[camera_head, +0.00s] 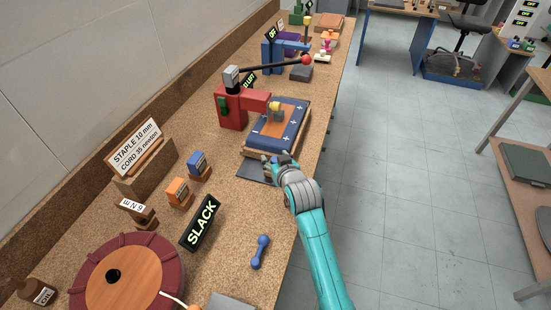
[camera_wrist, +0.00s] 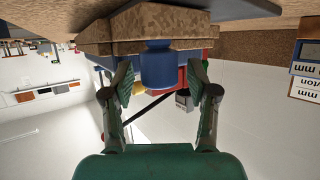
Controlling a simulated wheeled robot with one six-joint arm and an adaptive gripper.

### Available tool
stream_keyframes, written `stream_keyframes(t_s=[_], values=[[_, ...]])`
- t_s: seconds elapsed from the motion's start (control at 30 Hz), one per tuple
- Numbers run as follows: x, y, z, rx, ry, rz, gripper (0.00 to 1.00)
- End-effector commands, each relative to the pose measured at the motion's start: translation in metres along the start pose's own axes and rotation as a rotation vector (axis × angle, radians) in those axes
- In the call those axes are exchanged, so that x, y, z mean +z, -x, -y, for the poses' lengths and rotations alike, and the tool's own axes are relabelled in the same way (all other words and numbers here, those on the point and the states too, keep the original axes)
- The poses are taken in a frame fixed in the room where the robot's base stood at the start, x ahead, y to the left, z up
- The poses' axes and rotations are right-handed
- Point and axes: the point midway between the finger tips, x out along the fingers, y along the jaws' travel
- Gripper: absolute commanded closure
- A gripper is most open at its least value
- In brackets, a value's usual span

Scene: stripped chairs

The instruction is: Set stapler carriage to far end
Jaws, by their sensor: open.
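The stapler has a red body (camera_head: 232,110) and a long black lever (camera_head: 275,65) with a red ball end. In front of it lies a blue and orange board (camera_head: 262,127) with white plus and minus marks, on a tan block; it looks like the carriage. A yellow-tipped head (camera_head: 276,108) sits over the board. My gripper (camera_head: 276,160) is at the board's near end. In the wrist view a blue knob (camera_wrist: 158,66) on the tan block sits between my open fingers (camera_wrist: 158,84). I cannot tell whether they touch it.
A SLACK sign (camera_head: 200,222), a round maroon and wood reel (camera_head: 125,275) and a blue dumbbell-shaped piece (camera_head: 260,251) lie nearer on the bench. Small blue (camera_head: 199,165) and orange (camera_head: 178,192) blocks stand to the left. The floor (camera_head: 400,180) right of the bench is clear.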

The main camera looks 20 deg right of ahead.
Motion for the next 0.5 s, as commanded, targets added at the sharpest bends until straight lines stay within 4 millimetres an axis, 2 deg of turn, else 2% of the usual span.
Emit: stream_keyframes(t_s=[0.27,0.5], values=[[-0.0004,-0.0011,0.0,0.0,0.0,-0.001,0.41],[-0.0003,-0.001,0.0,0.0,0.0,-0.001,1.0]])
